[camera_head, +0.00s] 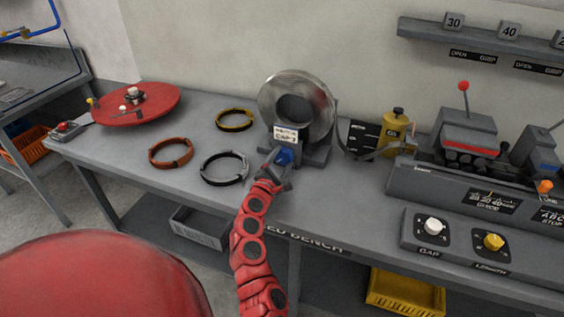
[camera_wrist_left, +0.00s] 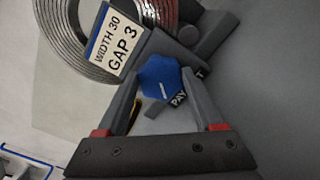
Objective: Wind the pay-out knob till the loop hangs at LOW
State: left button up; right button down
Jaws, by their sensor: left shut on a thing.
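The blue pay-out knob (camera_head: 284,156) sits at the foot of the stand holding the metal coil (camera_head: 272,98). My left gripper (camera_head: 275,166) is shut on it. In the left wrist view the faceted knob (camera_wrist_left: 160,80) with a pale mark is between my two fingertips (camera_wrist_left: 161,91), and partly covers the "PAY" label (camera_wrist_left: 179,99). A grey strip loop (camera_head: 357,156) sags between the coil and the yellow oiler unit (camera_head: 397,127), by the lower edge of a black marked board (camera_head: 364,135). The board's lettering is too small to read. My right gripper is not in view.
A white card (camera_wrist_left: 116,46) on the coil reads WIDTH 30, GAP 3. Orange (camera_head: 171,152), grey (camera_head: 224,168) and yellow (camera_head: 235,119) rings lie left of the stand. A red turntable (camera_head: 135,108) is farther left. The feed machine (camera_head: 470,185) and a dial box (camera_head: 460,243) stand right.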

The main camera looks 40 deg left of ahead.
pick_arm(q)
jog(key=shift+f, duration=0.1)
jog(key=o, duration=1.4)
jog(key=shift+s, duration=0.1)
jog(key=b+v, duration=0.2)
jog(key=v, duration=1.2)
jog(key=shift+s+f, duration=0.1)
jog(key=shift+s, duration=0.25)
jog(key=shift+s+d+r+p, duration=0.1)
jog(key=shift+s+r+p, duration=0.1)
jog(key=shift+s+p, duration=0.4)
jog(key=shift+s+d+f, duration=0.1)
jog(key=shift+s+d, duration=0.15)
jog(key=shift+s, duration=0.4)
